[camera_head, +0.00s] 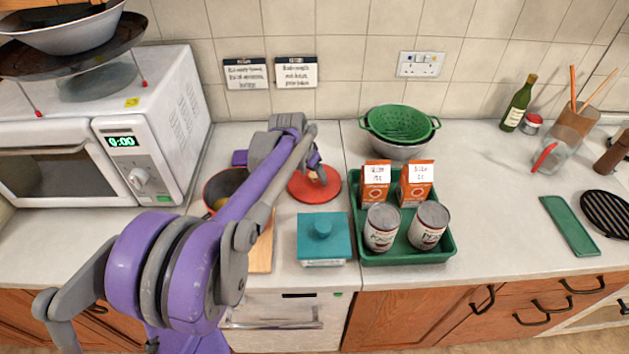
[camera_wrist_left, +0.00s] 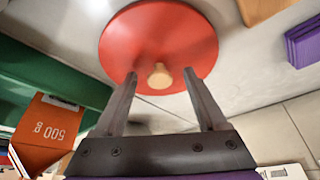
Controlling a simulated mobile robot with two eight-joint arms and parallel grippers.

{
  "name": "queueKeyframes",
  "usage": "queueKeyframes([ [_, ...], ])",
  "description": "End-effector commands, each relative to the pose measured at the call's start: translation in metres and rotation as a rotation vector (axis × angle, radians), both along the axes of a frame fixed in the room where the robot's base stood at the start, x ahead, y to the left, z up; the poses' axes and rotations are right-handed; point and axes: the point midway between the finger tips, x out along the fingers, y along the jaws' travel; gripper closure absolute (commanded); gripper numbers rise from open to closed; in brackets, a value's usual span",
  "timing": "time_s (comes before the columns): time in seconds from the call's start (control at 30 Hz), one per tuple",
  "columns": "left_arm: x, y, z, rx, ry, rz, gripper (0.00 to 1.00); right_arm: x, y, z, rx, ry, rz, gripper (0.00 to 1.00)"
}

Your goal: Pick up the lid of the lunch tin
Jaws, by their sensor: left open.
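My left gripper (camera_head: 316,172) is behind the tin, over a round red lid (camera_head: 315,190) lying on the counter. In the left wrist view, the open fingers (camera_wrist_left: 160,76) point at the red lid (camera_wrist_left: 125,40), one on each side of its wooden knob (camera_wrist_left: 160,77); I cannot tell whether they touch it. The teal tin is not clearly visible in that view. My right gripper is not in view.
A green tray (camera_head: 408,258) with cans and orange cartons stands right of the tin. A red bowl (camera_head: 212,187) and a wooden board (camera_head: 262,258) are partly hidden behind my left arm. A green colander (camera_head: 400,122) stands at the back.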

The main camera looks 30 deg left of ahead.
Motion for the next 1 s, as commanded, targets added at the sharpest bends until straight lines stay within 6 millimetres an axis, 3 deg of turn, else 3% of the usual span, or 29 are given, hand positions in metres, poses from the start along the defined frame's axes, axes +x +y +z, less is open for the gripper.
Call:
queueKeyframes([
  [0.2,0.0004,-0.0001,-0.0013,0.0,0.0,0.0,0.26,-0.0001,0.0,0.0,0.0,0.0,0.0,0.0],
  [0.23,0.0004,-0.0001,-0.0013,0.0,0.0,0.0,0.3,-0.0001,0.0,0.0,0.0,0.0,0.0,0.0],
  [0.63,0.0002,-0.0001,-0.0011,0.0,0.0,0.001,1.0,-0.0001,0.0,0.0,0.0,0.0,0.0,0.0],
  [1.0,0.0003,-0.0001,0.0007,0.0,0.0,0.001,1.0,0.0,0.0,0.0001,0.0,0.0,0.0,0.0],
])
